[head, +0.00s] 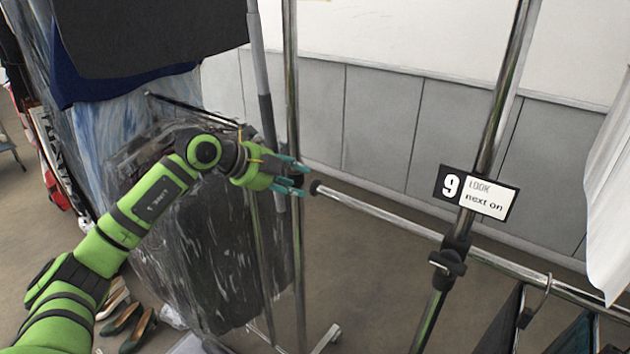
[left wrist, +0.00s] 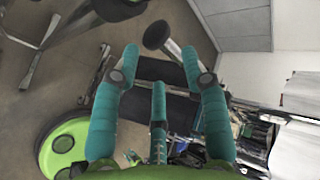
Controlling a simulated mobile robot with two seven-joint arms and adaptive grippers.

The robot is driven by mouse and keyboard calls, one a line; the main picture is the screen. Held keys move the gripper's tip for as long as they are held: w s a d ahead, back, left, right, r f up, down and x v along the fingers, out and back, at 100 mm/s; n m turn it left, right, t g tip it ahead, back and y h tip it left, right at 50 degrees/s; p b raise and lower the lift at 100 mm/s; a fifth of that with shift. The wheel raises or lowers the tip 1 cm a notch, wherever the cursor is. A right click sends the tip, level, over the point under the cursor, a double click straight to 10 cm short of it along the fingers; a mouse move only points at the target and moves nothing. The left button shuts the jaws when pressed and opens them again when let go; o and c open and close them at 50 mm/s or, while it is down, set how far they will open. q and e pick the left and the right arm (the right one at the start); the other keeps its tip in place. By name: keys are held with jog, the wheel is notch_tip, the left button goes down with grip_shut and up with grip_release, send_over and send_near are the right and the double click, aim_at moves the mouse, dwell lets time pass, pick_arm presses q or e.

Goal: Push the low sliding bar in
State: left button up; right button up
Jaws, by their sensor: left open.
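The low sliding bar (head: 390,219) is a chrome tube with a dark round end cap (head: 316,187). It runs from that cap rightward through a black clamp on an upright pole. My left gripper (head: 300,179), with teal fingers, is open and empty just left of the end cap. In the left wrist view the dark end cap (left wrist: 156,35) and a short length of chrome tube show just beyond my left gripper's (left wrist: 159,58) spread fingertips. I cannot tell whether any finger touches the cap. My right gripper is not in view.
A black clamp (head: 447,262) sits on the chrome upright (head: 503,88), below a sign (head: 475,193) marked 9. A hanger (head: 536,300) with dark garments hangs on the bar at lower right. Plastic-wrapped clothes (head: 200,240) hang behind my left arm. Shoes (head: 122,318) lie on the floor.

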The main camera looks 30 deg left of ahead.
aim_at(312, 187)
pick_arm(q)
jog(key=p+x, duration=0.1)
jog(key=x, duration=0.3)
jog(key=shift+w+d, duration=0.1)
jog(key=shift+w, duration=0.05)
jog(key=shift+w+f+p, duration=0.2)
jog(key=shift+w+p, duration=0.1)
jog(key=shift+p, duration=0.05)
jog(key=shift+w+f, duration=0.1)
jog(key=shift+f, duration=0.05)
jog(key=shift+d+f, duration=0.1)
jog(key=shift+d, duration=0.05)
grip_shut()
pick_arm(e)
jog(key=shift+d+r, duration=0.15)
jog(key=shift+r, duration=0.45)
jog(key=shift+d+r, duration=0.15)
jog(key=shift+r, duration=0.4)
